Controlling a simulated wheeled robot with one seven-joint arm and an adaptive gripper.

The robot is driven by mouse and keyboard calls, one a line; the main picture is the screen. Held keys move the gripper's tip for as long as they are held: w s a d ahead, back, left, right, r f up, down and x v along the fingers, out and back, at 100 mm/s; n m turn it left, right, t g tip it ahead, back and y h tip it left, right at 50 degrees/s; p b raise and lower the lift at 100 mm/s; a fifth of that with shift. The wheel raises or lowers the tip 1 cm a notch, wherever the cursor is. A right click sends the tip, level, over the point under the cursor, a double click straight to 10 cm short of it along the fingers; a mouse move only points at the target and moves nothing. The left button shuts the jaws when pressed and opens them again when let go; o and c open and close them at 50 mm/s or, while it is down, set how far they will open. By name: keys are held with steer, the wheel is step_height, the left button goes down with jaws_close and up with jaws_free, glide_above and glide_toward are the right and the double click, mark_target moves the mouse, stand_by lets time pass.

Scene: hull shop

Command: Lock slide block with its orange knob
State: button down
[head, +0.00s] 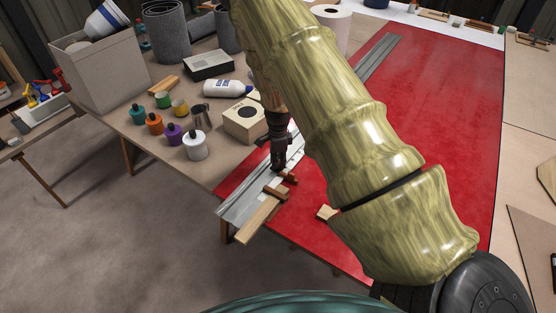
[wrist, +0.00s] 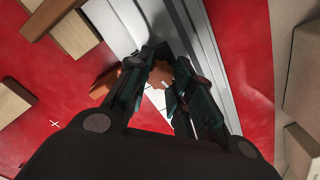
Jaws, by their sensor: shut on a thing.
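My gripper (head: 280,158) is low over the grey metal rail, and its two fingers also show in the wrist view (wrist: 168,85). They are closed around a small orange part, which looks like the orange knob (wrist: 160,75). The fingers hide most of it. A pale piece (wrist: 158,100) shows just below it, possibly part of the slide block; I cannot make out the block's outline. The metal rail (head: 235,206) runs along the red surface, under my gripper, and it fills the upper middle of the wrist view (wrist: 198,30).
Orange-brown pieces (head: 275,193) and a wooden strip (head: 258,220) lie at the rail's near end. A small wood block (head: 326,213) sits on the red surface (head: 440,100). A speaker-like wooden box (head: 243,122), a white jar (head: 195,146) and coloured jars stand left.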

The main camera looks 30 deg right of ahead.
steer(key=shift+m, duration=0.5)
steer(key=c, duration=1.2)
jaws_free()
step_height(320, 180, up, 12)
